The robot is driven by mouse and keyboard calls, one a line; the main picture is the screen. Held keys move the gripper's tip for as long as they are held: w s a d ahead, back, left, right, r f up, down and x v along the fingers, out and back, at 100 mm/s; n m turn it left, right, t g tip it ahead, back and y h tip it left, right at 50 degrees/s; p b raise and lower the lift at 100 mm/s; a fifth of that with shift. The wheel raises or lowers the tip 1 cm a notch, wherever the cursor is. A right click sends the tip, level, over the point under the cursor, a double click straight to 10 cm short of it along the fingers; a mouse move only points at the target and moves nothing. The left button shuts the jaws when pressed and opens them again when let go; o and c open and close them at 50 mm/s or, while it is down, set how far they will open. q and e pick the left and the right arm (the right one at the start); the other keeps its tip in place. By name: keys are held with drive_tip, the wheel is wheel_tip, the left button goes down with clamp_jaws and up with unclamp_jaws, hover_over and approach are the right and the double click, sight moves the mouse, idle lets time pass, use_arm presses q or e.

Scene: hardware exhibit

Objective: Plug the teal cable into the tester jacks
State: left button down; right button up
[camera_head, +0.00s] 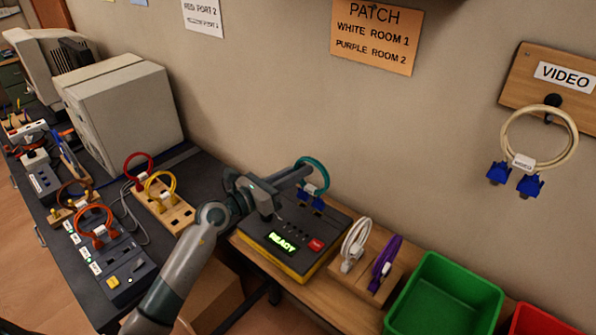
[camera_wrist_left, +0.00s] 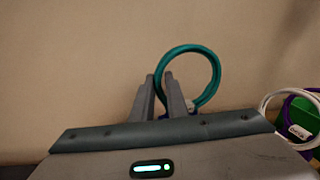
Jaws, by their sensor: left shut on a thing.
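The teal cable (camera_head: 316,170) is a coiled loop with blue plugs at its lower end. My left gripper (camera_head: 304,172) is shut on the loop and holds it upright over the back edge of the tester (camera_head: 290,262). The left wrist view shows the teal loop (camera_wrist_left: 220,68) between the two fingers (camera_wrist_left: 160,95). The tester is a dark box with a yellow base, a green "READY" display and a red button. The blue plugs are close to its top at the back; I cannot tell whether they are seated in jacks. My right gripper is not in view.
A wooden block with white (camera_head: 356,240) and purple (camera_head: 386,262) cables stands right of the tester. A green bin (camera_head: 445,290) and a red bin are further right. A "VIDEO" cable (camera_head: 540,108) hangs on the wall. Red and yellow cables sit in a wooden block (camera_head: 170,215) on the left.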

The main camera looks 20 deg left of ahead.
use_arm(q)
drive_tip(key=shift+f+b, duration=0.35)
drive_tip(key=shift+f, duration=0.7)
idle(3.0)
drive_tip(key=c, duration=1)
unclamp_jaws()
drive_tip(key=shift+s, duration=0.1)
drive_tip(key=shift+v, duration=3.7)
